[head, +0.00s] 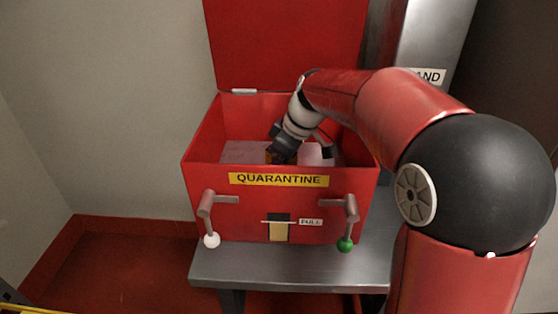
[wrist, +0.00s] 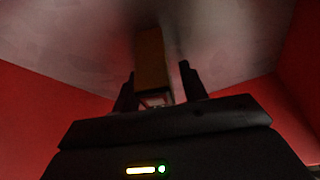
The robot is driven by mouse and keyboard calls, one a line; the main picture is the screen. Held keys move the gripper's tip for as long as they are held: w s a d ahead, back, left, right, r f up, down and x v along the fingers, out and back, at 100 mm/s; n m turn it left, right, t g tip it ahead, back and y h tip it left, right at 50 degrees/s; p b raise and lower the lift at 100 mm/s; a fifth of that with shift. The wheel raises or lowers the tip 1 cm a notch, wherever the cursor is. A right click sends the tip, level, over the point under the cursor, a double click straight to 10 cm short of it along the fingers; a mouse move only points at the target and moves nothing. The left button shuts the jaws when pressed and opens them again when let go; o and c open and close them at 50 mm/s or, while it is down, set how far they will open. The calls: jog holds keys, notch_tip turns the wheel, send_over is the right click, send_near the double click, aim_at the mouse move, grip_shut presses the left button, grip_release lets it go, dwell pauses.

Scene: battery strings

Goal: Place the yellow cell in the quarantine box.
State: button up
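The red quarantine box (head: 278,208) stands with its lid raised. In the head view my gripper (head: 278,158) reaches down inside it, partly hidden by the front wall. The yellow cell (wrist: 151,62) looks dull brown-yellow in the dim wrist view, with its near end between the two fingers of my gripper (wrist: 158,85). The fingers stand apart, with a gap visible between the cell and the right finger, so the gripper looks open around the cell. The cell lies close to the pale box floor; exact contact is hard to tell.
The box's red walls (wrist: 45,105) rise close on both sides of my gripper. The box sits on a grey metal bench (head: 285,266). Its front has two handles, one with a white knob (head: 211,240), one with a green knob (head: 345,244). A metal cabinet (head: 432,40) stands behind at right.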

jog(key=shift+d+r, duration=0.1)
jog(key=shift+r, duration=0.4)
jog(key=p+v, duration=0.1)
jog(key=v, duration=1)
jog(key=shift+p, duration=0.35)
jog(key=shift+s+d+r, duration=0.1)
